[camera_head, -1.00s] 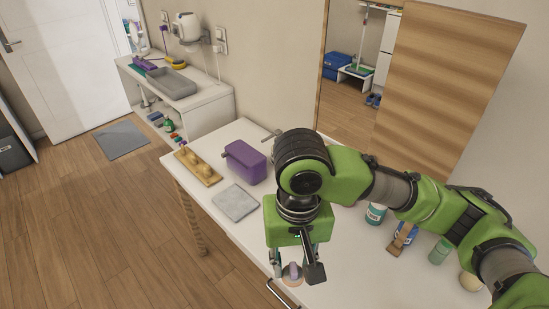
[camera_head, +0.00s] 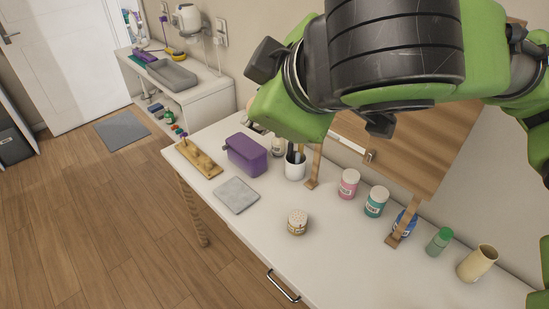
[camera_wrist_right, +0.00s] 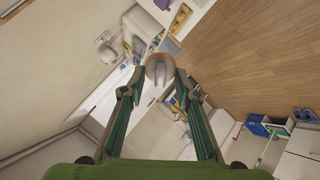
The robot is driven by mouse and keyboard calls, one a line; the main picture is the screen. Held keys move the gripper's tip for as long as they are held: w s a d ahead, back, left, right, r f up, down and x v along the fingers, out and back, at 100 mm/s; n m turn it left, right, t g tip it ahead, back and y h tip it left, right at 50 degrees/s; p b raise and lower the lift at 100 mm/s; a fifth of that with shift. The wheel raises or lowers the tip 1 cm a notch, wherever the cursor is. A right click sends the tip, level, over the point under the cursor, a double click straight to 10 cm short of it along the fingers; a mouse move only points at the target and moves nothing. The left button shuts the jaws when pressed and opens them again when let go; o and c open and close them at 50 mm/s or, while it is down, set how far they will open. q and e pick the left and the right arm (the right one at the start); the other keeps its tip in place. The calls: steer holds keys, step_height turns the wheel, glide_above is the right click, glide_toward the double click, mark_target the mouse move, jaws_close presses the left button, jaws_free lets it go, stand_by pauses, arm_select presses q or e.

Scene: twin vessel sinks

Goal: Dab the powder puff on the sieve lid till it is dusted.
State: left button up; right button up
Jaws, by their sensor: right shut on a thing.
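A small beige jar (camera_head: 297,226) stands upright on the white counter. Its pale, speckled top (camera_head: 297,216) looks like the sieve lid. In the right wrist view my right gripper (camera_wrist_right: 160,76) is shut on a round, pinkish-beige powder puff (camera_wrist_right: 158,62) with a paler, purplish middle part between the fingertips. In the head view my right arm is raised, away from the jar, and hides its own fingers and the puff. Whether powder is on the puff cannot be told. My left gripper is not in view.
A purple box (camera_head: 246,155), grey tile (camera_head: 236,195) and wooden peg board (camera_head: 198,160) lie left of the jar. A white cup (camera_head: 295,168) stands behind it. Pink (camera_head: 349,184), teal (camera_head: 376,202) and green (camera_head: 439,241) containers line the back right. The front counter is clear.

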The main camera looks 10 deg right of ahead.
steer(key=s+a+r+n+t+y, duration=0.1)
steer(key=s+r+n+t, duration=0.1)
steer(key=r, duration=0.6)
steer(key=s+a+r+n+t+y, duration=0.1)
steer(key=s+r+n+t+y, duration=0.1)
steer(key=s+r+n, duration=0.2)
step_height(320, 180, up, 4)
steer(key=n, duration=0.3)
steer(key=shift+a+t+p, duration=0.25)
steer(key=shift+t+p, duration=0.1)
steer(key=shift+t, duration=0.05)
steer(key=shift+w+r, duration=0.1)
